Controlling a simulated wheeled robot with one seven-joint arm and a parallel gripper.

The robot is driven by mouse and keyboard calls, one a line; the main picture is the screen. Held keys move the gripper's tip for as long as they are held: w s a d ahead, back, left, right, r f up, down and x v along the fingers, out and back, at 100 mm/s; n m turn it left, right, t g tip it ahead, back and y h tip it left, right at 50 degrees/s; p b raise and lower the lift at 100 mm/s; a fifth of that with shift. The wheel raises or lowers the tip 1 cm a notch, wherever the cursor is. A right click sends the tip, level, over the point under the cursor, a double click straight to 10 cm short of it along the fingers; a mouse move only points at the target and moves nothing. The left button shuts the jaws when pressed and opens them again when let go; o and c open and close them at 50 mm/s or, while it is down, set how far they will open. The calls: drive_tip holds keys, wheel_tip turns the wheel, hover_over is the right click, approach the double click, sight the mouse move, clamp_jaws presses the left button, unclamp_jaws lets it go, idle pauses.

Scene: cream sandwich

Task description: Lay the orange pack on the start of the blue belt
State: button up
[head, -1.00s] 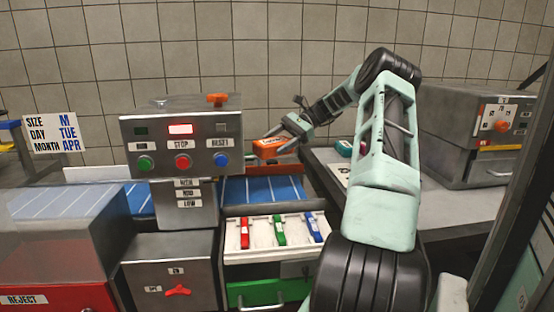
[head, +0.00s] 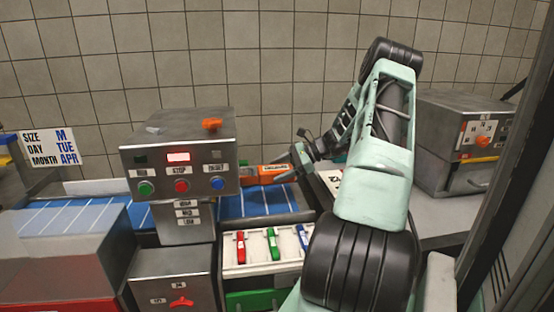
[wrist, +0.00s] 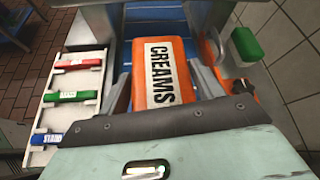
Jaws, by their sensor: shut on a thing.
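The blue belt (wrist: 153,11) shows beyond the far end of the pack. I cannot tell whether the pack's underside touches the belt.
The grey control box (head: 180,150) with green, red and blue buttons stands over the belt, close left of the pack. A white tray (head: 262,267) with red, green and blue pieces sits in front of the belt. A grey machine (head: 460,135) stands on the right.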

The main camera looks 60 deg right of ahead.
drive_tip(key=shift+f+b, duration=3.6)
drive_tip(key=shift+f, duration=0.75)
drive_tip(key=o, duration=1.1)
drive_tip(key=shift+r, duration=0.1)
drive_tip(key=b+v, duration=0.1)
drive_tip(key=v, duration=1.6)
drive_tip(key=shift+s+d, duration=0.15)
